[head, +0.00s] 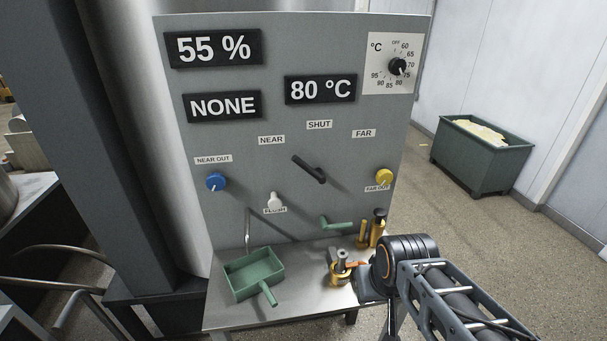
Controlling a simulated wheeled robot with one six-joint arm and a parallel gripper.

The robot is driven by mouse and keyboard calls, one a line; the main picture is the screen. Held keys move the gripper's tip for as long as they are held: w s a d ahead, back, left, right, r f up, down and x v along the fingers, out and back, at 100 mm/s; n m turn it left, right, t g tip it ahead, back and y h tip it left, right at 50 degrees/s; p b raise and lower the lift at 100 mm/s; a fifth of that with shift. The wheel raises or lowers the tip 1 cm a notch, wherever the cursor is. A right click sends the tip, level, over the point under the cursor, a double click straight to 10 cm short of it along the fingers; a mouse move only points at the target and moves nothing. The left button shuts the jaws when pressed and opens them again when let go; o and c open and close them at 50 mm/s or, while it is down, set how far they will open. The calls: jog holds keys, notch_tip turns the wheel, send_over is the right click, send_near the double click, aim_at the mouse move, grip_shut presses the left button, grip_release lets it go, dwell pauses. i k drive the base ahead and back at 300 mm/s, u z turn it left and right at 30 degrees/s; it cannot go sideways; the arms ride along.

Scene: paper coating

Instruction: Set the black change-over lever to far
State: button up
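The black change-over lever (308,168) is on the grey panel (225,140), below the SHUT label (319,125). It slants from upper left to lower right, and its upper-left end lies toward the NEAR label (271,140). The FAR label (363,133) is up and to the right of it. My gripper (364,284) is low at the right, in front of the steel shelf, below and well apart from the lever. My wrist partly hides it, and I cannot make out its fingers.
A blue knob (215,181), a yellow knob (384,176) and a white flush knob (274,201) flank the lever. A green scoop-like tray (255,273) and brass fittings (340,270) are on the steel shelf (300,292). A green bin (482,155) stands at right.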

aim_at(317, 173)
jog(key=z, duration=0.2)
jog(key=k, duration=0.25)
jog(key=u, duration=0.95)
jog(key=i, duration=0.55)
jog(key=z, duration=0.15)
